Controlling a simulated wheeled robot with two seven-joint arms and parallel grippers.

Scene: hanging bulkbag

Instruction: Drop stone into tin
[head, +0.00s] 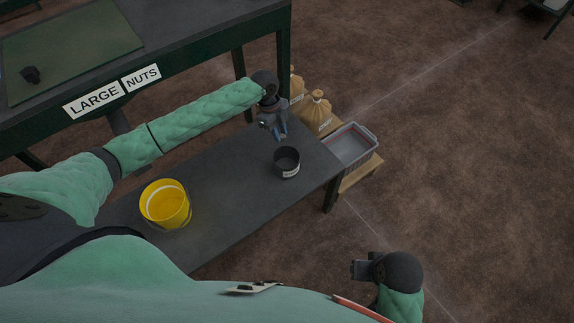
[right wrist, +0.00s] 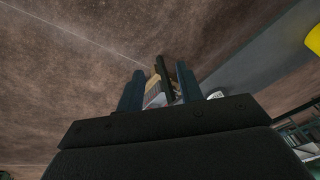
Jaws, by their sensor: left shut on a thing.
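The tin (head: 288,168) is a dark open can with a white label, standing on the dark bench near its far right end. My left gripper (head: 280,136) is just above and behind the tin's rim in the head view, pointing down. It is shut on a small brownish thing, most likely the stone, which is mostly hidden by the fingers. My right gripper (head: 358,269) is off to the lower right over the floor, away from the bench. In the right wrist view its two fingers (right wrist: 158,88) stand apart with nothing held between them.
A yellow bucket (head: 165,207) stands on the bench (head: 228,190), left of the tin. A grey crate (head: 352,145) and tan sacks (head: 317,113) are beyond the bench end. A dark table with a green mat (head: 75,45) and a dark lump (head: 31,75) is at upper left.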

